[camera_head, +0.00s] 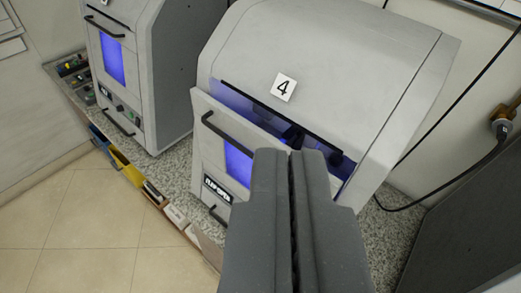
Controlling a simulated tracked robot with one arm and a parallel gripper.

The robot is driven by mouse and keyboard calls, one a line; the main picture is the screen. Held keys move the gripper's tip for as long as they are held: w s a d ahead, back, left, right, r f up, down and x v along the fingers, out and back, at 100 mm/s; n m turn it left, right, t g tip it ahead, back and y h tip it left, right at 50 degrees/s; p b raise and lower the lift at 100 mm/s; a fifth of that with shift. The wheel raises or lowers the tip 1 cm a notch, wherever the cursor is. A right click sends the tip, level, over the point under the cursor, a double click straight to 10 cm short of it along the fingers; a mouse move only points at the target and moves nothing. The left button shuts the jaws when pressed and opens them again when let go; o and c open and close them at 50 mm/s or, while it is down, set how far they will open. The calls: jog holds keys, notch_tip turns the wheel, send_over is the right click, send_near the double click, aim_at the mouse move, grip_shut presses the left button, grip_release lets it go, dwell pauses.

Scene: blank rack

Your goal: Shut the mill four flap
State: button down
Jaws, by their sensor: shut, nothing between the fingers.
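Mill four (330,60) is a pale grey machine with a rounded top and a white label reading 4 (284,87). Its front flap (205,115) is tilted outward, leaving a gap at the top edge through which blue-lit insides show. The flap has a dark bar handle (228,136) and a blue window (238,162). My gripper (291,152) is shut and empty. In the picture its tips overlap the right part of the flap and hide it; I cannot tell whether they touch it.
A similar mill (130,60) stands to the left. Both are on a speckled counter (180,160), with coloured bins (127,167) along its front edge. A dark cable (450,108) hangs at the right beside a dark panel (470,215). Tiled floor (90,230) is clear at lower left.

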jog(key=w+a+f+n+g+h+p, duration=0.3)
jog(key=w+f+n+p, duration=0.1)
jog(key=w+f+n, duration=0.4)
jog(key=n+h+p, duration=0.5)
jog(key=n+p, duration=0.2)
jog(key=n, duration=1.3)
send_near(260, 137)
jog(key=x, duration=0.2)
jog(key=p+x, duration=0.1)
jog(key=x, duration=0.2)
jog(key=shift+f, duration=0.4)
jog(key=shift+w+d, duration=0.4)
jog(key=shift+w, duration=0.2)
jog(key=shift+r, duration=0.1)
